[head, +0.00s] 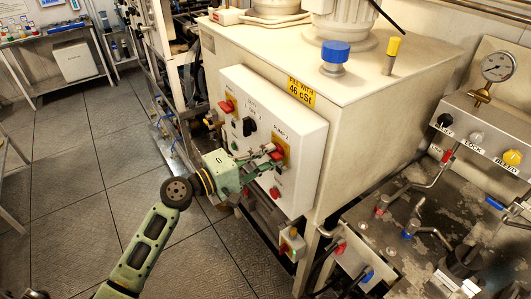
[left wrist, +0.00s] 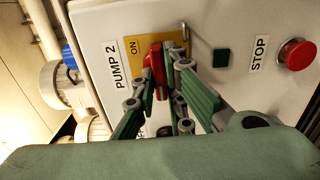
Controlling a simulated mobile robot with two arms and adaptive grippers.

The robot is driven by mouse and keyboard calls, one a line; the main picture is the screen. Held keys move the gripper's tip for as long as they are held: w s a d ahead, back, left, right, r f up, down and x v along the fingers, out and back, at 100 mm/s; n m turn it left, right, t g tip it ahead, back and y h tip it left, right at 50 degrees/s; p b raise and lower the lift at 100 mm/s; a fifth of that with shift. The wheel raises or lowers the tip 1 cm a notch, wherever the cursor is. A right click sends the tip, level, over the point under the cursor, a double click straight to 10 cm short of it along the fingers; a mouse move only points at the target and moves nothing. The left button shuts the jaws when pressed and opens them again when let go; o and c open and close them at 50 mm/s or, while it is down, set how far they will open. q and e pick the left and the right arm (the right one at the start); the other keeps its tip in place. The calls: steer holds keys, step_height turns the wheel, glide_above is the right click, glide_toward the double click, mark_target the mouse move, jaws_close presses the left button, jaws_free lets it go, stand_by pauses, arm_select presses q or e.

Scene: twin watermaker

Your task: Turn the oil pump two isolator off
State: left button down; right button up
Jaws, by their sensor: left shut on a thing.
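The oil pump two isolator is a red rotary handle (left wrist: 156,66) on a yellow plate (left wrist: 135,47) marked ON, next to a PUMP 2 label (left wrist: 115,66) in the left wrist view. My left gripper (left wrist: 165,74) is shut on the red handle, with a green finger on either side of it. In the head view, my left gripper (head: 272,155) covers much of the isolator on the right side of the white control panel (head: 300,125). The lower part of the yellow plate is hidden behind the fingers. My right gripper is not in view.
Another red isolator (head: 228,106) and a black selector (head: 249,125) sit left on the panel. A red STOP button (left wrist: 296,54) and a dark green button (left wrist: 221,58) are near the gripper. A small box (head: 291,244) hangs below. Open floor (head: 85,170) lies left.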

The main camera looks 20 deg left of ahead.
arm_select(q)
steer(key=c, duration=1.8)
jaws_free()
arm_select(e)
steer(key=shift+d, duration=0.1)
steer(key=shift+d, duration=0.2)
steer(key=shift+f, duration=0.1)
